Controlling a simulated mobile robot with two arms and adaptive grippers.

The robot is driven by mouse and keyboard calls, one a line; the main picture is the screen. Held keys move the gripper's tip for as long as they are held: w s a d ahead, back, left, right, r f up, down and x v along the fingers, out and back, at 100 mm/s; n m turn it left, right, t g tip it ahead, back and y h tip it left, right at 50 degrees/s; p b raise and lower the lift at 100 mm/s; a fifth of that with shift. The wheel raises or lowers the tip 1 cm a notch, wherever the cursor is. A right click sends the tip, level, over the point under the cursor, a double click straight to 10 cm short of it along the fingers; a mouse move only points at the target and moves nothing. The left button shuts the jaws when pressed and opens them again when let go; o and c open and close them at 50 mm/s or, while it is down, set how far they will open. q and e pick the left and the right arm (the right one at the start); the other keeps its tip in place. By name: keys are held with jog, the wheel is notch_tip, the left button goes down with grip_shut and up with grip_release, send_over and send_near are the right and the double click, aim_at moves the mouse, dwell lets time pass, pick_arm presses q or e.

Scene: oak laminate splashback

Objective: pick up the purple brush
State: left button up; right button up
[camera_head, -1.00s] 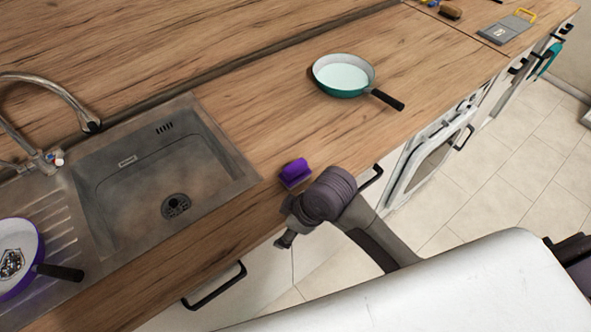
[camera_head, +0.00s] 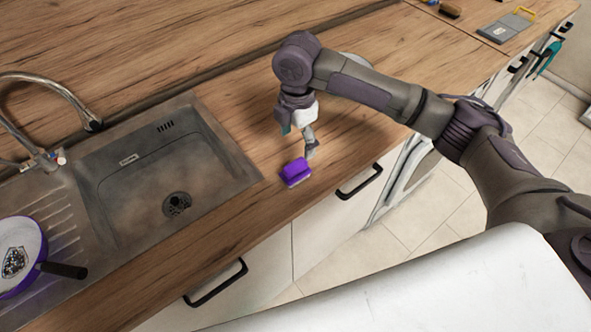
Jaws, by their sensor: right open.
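The purple brush (camera_head: 296,172) lies on the wooden counter, just right of the sink's front right corner and close to the counter's front edge. It is a small purple block. My right gripper (camera_head: 301,146) hangs from the arm that comes in from the right. It points down, just above and behind the brush. It is open and holds nothing. I cannot tell exactly how far its fingers are above the counter. My left gripper is not in view.
A metal sink (camera_head: 150,185) with a tap (camera_head: 50,115) is at the left. A purple pan (camera_head: 20,258) sits on its drainer.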

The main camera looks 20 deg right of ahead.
aim_at(297, 163)
notch_tip(297, 163, down, 7)
jog(key=shift+p, duration=0.65)
jog(key=shift+f+p, duration=0.4)
jog(key=shift+f, duration=0.15)
notch_tip(297, 163, down, 4)
jog(key=shift+r+p, duration=0.15)
jog(key=shift+p, duration=0.55)
jog(key=shift+f, duration=0.35)
jog(key=shift+c, duration=0.3)
jog(key=c, duration=1.2)
jog(key=shift+r, duration=0.1)
